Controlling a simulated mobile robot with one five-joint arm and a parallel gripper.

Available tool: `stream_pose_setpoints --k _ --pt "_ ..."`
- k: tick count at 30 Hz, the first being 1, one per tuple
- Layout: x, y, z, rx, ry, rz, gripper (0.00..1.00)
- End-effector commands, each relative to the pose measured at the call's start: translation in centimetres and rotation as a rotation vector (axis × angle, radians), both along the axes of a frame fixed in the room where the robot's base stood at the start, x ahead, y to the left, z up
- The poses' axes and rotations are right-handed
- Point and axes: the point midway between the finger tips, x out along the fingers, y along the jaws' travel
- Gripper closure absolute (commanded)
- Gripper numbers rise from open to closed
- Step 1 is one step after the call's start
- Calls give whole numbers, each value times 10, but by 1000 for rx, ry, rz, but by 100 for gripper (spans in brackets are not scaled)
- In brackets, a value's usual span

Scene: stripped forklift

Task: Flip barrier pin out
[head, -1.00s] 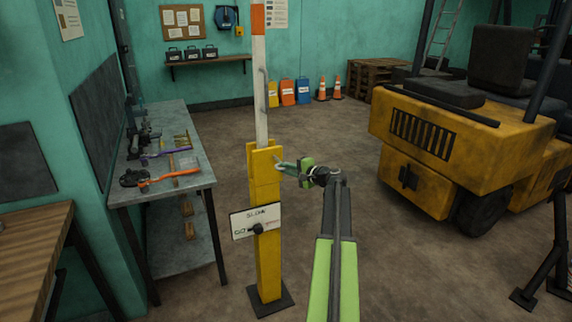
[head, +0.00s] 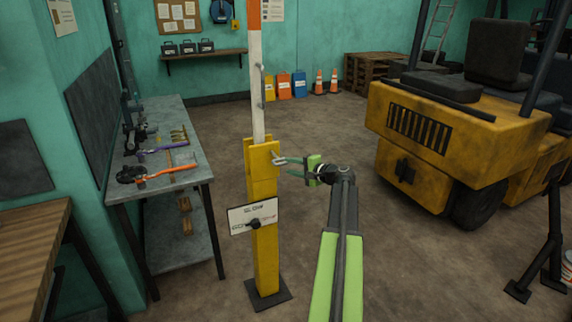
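The yellow barrier post (head: 264,230) stands upright on a dark base plate. A small light grey pin (head: 279,160) sticks out on the right side of its top. My gripper (head: 288,167) is just right of the pin, coming from the right at about the same height. Its two thin green fingers look spread apart, with nothing visible held between them. I cannot tell whether a finger touches the pin. The white and orange barrier arm (head: 256,85) stands upright out of the post top.
A grey workbench (head: 165,119) with tools stands at the left. A yellow forklift (head: 440,160) is at the right. Open floor (head: 320,125) lies behind the post.

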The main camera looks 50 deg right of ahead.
Motion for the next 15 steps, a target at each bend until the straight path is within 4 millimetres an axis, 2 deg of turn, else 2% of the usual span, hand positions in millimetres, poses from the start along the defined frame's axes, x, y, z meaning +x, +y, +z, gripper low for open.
stream_pose_setpoints --k 1,9,15 --pt "-17 1 7 0 0 -3 66" --pt "-90 0 21 -1 1 -3 66" --pt "-122 -1 26 -1 1 -1 66"
